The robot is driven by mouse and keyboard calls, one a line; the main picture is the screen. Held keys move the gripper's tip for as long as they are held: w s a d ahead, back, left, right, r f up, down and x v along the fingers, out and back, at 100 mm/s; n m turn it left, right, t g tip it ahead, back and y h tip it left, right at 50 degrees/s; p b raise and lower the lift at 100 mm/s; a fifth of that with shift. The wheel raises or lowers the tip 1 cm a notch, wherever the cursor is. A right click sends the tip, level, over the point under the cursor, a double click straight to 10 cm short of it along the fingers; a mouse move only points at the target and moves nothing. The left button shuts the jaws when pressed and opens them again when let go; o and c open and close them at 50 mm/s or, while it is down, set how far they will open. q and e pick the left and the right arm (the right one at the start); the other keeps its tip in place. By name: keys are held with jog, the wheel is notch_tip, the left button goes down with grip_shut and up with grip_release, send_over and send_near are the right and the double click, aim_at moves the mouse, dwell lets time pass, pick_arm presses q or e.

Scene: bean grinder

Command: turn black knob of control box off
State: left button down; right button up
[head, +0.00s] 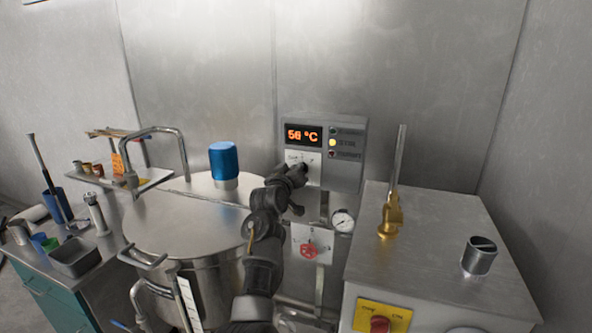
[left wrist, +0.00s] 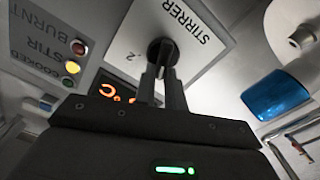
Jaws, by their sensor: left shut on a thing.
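The control box (head: 345,165) hangs on the metal wall, with an orange display of about 56 °C and a lit yellow lamp beside STIR. In the left wrist view, the black knob (left wrist: 163,50) sits on a white plate (left wrist: 190,35) marked STIRRER. My left gripper (left wrist: 161,72) is shut on the black knob, with a fingertip on each side of it. In the head view, my left gripper (head: 298,170) reaches the white plate and hides most of the knob. My right gripper is in neither view.
A large steel vessel (head: 180,230) with a blue-capped motor (head: 223,160) stands left of my arm. A gauge (head: 343,220) and a red valve (head: 309,250) are below the box.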

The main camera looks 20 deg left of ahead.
pick_arm(q)
jog(key=shift+a+f+n, duration=0.1)
jog(key=shift+a+n, duration=0.05)
jog(key=shift+n, duration=0.85)
jog(key=shift+a+f+n, duration=0.1)
jog(key=shift+n, duration=0.9)
jog(key=c, duration=1.5)
grip_release()
jog(key=shift+o, duration=0.2)
